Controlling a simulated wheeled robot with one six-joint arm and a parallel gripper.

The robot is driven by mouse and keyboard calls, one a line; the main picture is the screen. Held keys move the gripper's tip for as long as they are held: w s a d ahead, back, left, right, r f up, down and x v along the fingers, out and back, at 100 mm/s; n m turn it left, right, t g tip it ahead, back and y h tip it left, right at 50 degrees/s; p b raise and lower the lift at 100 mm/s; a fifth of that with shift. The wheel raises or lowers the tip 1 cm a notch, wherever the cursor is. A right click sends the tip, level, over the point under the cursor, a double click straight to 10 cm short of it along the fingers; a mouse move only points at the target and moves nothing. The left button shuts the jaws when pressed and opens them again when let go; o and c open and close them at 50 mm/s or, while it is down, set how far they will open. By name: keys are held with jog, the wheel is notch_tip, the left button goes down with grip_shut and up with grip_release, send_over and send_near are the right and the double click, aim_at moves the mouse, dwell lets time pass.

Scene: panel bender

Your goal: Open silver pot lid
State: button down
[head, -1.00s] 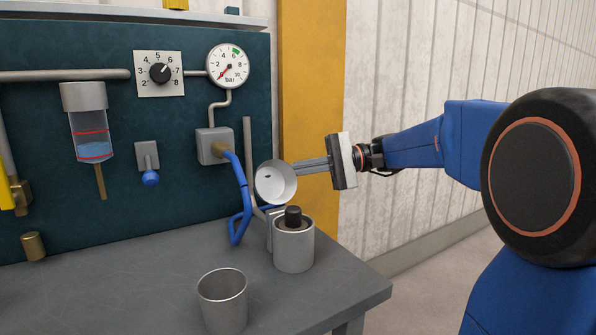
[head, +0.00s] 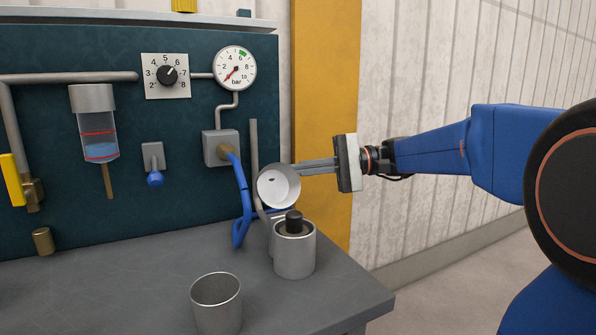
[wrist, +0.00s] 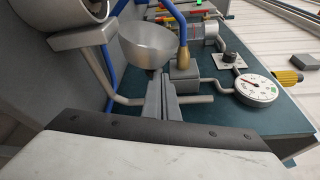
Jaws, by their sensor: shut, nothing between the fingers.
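The silver pot (head: 294,258) stands on the bench near its right corner, with a dark knob-like piece showing in its mouth. Its lid (head: 279,187) stands open, tilted up above the pot's back rim, with its pale hollow inside facing the head camera. My gripper (head: 303,167) is shut and empty, its fingertips just right of and behind the lid's upper edge. In the wrist view the shut fingers (wrist: 166,92) point at the rounded lid (wrist: 148,44), and part of the pot (wrist: 65,10) shows at the top left. I cannot tell whether fingers and lid touch.
An empty metal cup (head: 216,303) stands at the bench's front. The bench top (head: 130,275) is clear left of the cup.

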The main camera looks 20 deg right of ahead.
jog(key=w+d, duration=0.1)
jog(key=d, duration=0.8)
jog(key=shift+d, duration=0.2)
jog(key=shift+d, duration=0.1)
